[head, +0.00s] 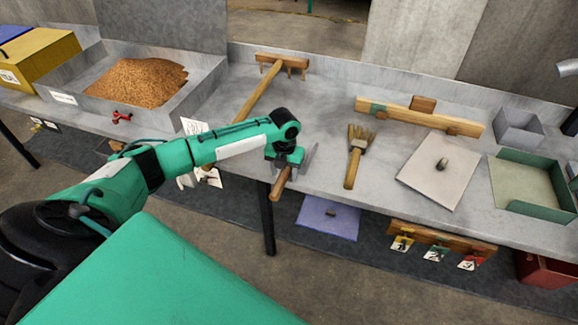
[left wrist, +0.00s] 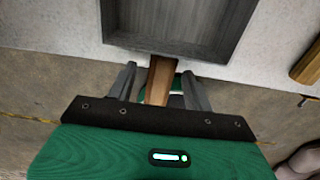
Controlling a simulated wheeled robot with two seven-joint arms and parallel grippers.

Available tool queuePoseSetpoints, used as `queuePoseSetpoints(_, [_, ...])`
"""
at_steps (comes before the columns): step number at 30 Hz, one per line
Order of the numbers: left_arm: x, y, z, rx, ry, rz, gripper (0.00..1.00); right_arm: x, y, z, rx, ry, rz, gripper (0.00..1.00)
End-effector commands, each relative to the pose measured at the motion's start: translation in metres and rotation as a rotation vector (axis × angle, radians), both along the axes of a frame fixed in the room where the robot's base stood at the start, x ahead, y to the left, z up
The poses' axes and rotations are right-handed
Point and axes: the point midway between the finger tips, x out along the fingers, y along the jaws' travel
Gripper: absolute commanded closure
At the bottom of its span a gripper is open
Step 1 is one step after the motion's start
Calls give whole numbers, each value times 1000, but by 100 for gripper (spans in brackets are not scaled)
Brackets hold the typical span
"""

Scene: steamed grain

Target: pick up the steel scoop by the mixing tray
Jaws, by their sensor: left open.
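The steel scoop lies at the front edge of the bench, its wooden handle (head: 281,184) sticking out over the edge. In the head view my arm and gripper hide most of its grey pan. The left wrist view shows the square steel pan (left wrist: 180,32) on the bench and the wooden handle (left wrist: 160,78). My left gripper (head: 287,170) is open, with one finger on each side of the handle and gaps visible. The grey mixing tray (head: 203,88), holding brown grain, stands to the left. My right gripper is out of view.
A wooden rake (head: 258,95) lies behind my gripper. A brush (head: 354,160), a pale board with a knob (head: 440,172) and a green-rimmed tray (head: 530,205) lie to the right. A hook rail (head: 440,243) hangs below the front edge.

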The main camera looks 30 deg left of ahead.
Motion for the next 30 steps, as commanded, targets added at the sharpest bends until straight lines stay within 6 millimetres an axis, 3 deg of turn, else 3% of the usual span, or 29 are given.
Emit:
queuePoseSetpoints(2, [0,0,0,0,0,0,48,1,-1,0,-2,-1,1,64])
queuePoseSetpoints(10, [0,0,0,0,0,0,100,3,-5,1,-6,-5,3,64])
queuePoseSetpoints(30, [0,0,1,1,0,1,100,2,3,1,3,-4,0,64])
